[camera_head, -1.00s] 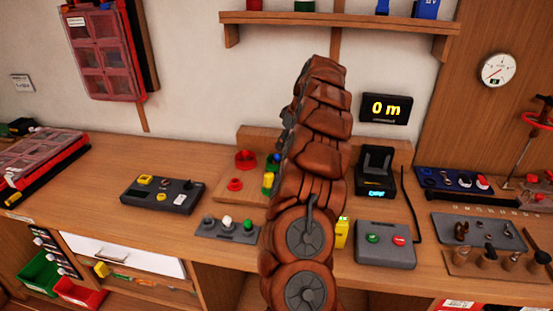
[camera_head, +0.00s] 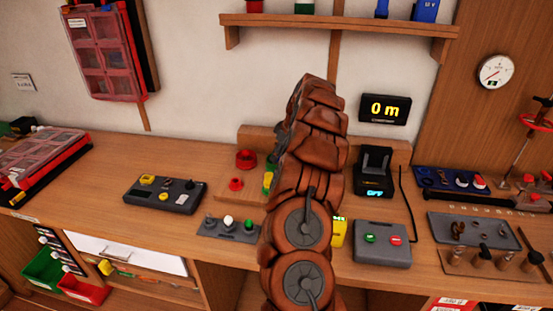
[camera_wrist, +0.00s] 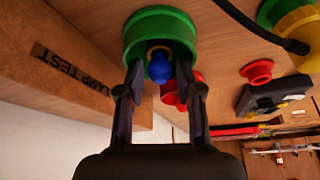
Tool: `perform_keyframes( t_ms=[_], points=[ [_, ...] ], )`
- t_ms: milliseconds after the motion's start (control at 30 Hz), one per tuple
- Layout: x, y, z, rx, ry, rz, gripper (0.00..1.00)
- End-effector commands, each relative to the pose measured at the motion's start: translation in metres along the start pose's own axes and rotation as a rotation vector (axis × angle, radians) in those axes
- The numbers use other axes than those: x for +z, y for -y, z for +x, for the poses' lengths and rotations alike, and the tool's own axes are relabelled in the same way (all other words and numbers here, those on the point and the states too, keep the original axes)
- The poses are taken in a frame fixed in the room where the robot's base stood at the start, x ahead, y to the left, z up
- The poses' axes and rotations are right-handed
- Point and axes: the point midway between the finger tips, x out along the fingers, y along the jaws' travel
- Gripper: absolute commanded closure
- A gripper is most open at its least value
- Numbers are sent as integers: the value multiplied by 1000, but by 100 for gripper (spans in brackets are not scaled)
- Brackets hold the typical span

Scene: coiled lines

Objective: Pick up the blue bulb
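The blue bulb (camera_wrist: 158,69) shows in the wrist view, at the mouth of a round green holder (camera_wrist: 160,28), with a yellowish ring at its base. My gripper (camera_wrist: 159,72) has its two dark fingers spread, one on each side of the bulb, with a visible gap on both sides. I cannot tell whether the fingertips reach the bulb's depth.
A wooden block labelled "LAMP TEST" (camera_wrist: 75,70) stands close beside the fingers. A red holder (camera_wrist: 182,92) is just beyond the right finger. A black cable (camera_wrist: 255,28) crosses nearby. The bench (camera_head: 150,160) has free room left of the arm.

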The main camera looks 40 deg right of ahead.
Motion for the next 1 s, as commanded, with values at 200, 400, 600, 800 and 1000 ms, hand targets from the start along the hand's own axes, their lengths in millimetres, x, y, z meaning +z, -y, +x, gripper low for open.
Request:
perform_keyframes(
  t_ms=[200,400,600,800,1000],
  points=[
    [0,0,0,-1,1,0,90],
    [0,0,0,-1,1,0,90],
    [-2,0,-4,0,1,0,90],
    [-7,0,-17,2,0,-2,90],
    [-12,0,-29,-1,1,-1,90]
  ],
)
